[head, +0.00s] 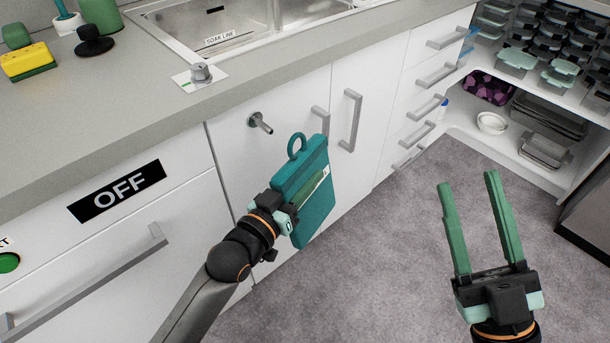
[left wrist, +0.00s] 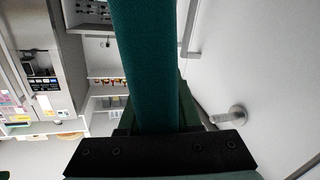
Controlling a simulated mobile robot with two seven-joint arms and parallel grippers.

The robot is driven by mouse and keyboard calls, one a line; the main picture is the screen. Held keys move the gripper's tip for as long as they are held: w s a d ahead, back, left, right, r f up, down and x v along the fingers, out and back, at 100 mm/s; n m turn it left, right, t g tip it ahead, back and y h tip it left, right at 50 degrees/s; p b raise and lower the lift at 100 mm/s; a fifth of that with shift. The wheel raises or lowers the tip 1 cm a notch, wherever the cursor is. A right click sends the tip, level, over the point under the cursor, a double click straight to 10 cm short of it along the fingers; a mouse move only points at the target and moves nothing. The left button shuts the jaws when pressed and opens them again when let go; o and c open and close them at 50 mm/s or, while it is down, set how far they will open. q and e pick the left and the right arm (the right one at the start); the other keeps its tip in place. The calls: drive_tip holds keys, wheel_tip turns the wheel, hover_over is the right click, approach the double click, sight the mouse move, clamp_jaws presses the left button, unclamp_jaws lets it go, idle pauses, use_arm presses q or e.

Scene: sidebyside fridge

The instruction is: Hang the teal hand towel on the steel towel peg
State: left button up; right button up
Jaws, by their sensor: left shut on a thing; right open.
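The teal hand towel (head: 314,215) hangs in front of the white cabinet doors in the head view, with a teal loop (head: 297,146) at its top. My left gripper (head: 308,196) is shut on the towel's body, below the loop. In the left wrist view the towel (left wrist: 145,65) is a teal band between the fingers. The steel towel peg (head: 261,123) sticks out of a cabinet front, up and left of the loop and apart from it. The peg also shows in the left wrist view (left wrist: 229,116). My right gripper (head: 480,225) is open and empty over the grey floor.
Bar handles (head: 350,120) stand out from the doors just right of the peg. The counter (head: 130,100) with a sink (head: 225,40) overhangs above. An OFF-labelled appliance front (head: 117,190) is at left. Open shelves (head: 545,120) with containers stand at right. The floor (head: 390,250) is clear.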

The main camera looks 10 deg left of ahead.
use_arm(q)
drive_tip(key=w+a, duration=0.4)
drive_tip(key=a, duration=0.1)
drive_tip(key=shift+f, duration=0.3)
use_arm(e)
drive_tip(key=shift+w+d+f+m+h, duration=0.15)
drive_tip(key=shift+w+f+m+h, duration=0.5)
drive_tip(key=shift+f+h, duration=0.25)
use_arm(q)
drive_tip(key=shift+a, duration=0.1)
drive_tip(key=shift+w+a, duration=0.3)
drive_tip(key=shift+a, duration=0.05)
use_arm(e)
drive_tip(key=shift+f, duration=0.1)
use_arm(q)
drive_tip(key=shift+w+a, duration=0.1)
use_arm(e)
drive_tip(key=shift+f, duration=0.1)
